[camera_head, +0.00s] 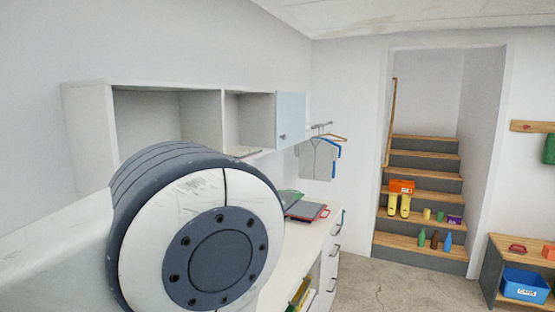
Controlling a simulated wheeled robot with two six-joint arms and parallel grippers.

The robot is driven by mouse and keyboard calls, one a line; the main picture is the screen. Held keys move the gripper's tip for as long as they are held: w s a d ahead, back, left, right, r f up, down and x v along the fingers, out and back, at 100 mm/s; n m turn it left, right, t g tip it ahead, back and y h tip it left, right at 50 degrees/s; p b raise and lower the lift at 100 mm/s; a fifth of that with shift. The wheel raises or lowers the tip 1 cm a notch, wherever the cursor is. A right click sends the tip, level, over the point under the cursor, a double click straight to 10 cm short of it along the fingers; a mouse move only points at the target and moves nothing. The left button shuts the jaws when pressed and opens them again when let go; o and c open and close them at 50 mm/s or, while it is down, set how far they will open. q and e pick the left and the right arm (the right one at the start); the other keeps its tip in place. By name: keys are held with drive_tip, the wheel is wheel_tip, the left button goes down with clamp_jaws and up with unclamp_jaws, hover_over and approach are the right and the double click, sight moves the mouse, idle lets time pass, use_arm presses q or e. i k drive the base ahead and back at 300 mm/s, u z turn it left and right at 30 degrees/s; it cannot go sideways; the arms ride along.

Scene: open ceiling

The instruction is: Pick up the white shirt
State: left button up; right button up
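A pale grey-white garment (317,160), which looks like the white shirt, hangs below a short wall rail (320,125) past the right end of the wall cabinets. Hangers, one wooden (335,137) and one blue, show beside it. The garment is small in view and its details are hard to tell. A large joint of my own arm fills the lower left foreground and hides part of the counter. Neither gripper shows in the camera_head view.
A white counter (305,236) with drawers runs below the cabinets (200,118), with red and green flat items (306,210) on it. Stairs (424,188) hold boots and bottles. A bench (488,270) with a blue bin (525,286) stands right. Floor between is clear.

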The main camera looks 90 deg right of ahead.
sight(317, 157)
drive_tip(key=z, duration=2.95)
drive_tip(key=k, duration=0.4)
drive_tip(key=z, duration=0.8)
drive_tip(key=i, duration=1.85)
drive_tip(key=z, duration=0.45)
drive_tip(key=i, duration=2)
drive_tip(key=u, duration=0.4)
drive_tip(key=i, duration=1.2)
drive_tip(key=u, duration=1.65)
drive_tip(key=i, duration=1)
drive_tip(key=u, duration=0.9)
